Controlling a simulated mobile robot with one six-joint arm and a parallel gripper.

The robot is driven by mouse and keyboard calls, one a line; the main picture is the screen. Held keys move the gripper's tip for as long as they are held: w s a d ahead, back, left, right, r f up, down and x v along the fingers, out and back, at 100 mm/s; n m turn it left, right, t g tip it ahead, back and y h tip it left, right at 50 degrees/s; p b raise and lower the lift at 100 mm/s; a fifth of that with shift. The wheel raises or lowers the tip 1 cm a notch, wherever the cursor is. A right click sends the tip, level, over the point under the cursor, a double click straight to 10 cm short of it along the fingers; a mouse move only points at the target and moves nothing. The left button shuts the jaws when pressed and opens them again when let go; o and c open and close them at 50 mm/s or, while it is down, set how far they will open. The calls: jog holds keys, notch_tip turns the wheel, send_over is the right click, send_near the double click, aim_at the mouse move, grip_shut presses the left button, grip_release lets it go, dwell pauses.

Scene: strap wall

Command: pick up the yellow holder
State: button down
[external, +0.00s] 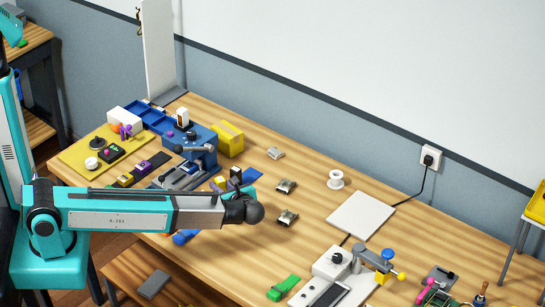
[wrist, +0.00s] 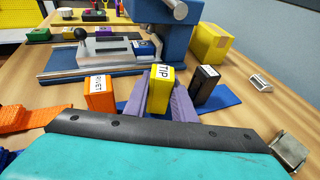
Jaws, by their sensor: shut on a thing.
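The yellow holder (wrist: 160,92) with a white "TIP" label stands upright between the two purple fingers of my gripper (wrist: 160,105) in the wrist view. The fingers are shut on its sides. In the external view the yellow holder (external: 219,181) shows only as a small patch beyond my wrist, and my arm hides most of the gripper. Whether its base touches the surface is hidden.
An orange labelled block (wrist: 100,95) stands close left of the fingers and a black labelled block (wrist: 204,83) close right. Behind is a blue machine (wrist: 160,35) and a yellow box (wrist: 211,43). Small metal parts (external: 287,217) lie right of my wrist.

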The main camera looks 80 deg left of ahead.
aim_at(220, 178)
jog(key=shift+r+b, duration=1.15)
jog(key=shift+r, duration=3.45)
